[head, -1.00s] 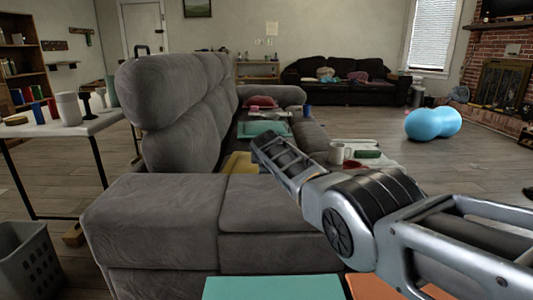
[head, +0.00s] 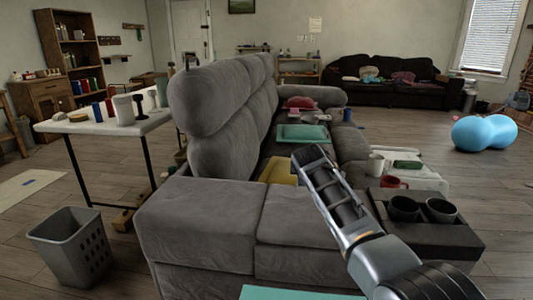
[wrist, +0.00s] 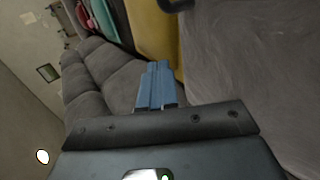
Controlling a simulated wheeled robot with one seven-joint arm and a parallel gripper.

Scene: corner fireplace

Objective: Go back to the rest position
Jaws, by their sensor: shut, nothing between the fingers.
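My gripper (wrist: 155,86) shows in the wrist view as two blue-grey fingers held together with nothing between them. It is above the grey sofa (wrist: 105,75), clear of its surface as far as I can tell. In the head view my arm reaches up from the lower right over the sofa (head: 200,215). The fingers cannot be made out there.
A console with two dark cups (head: 403,208) is right of my arm. A white mug (head: 375,164) and red mug (head: 392,183) stand beyond it. A table (head: 95,125) and grey basket (head: 70,245) are at left.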

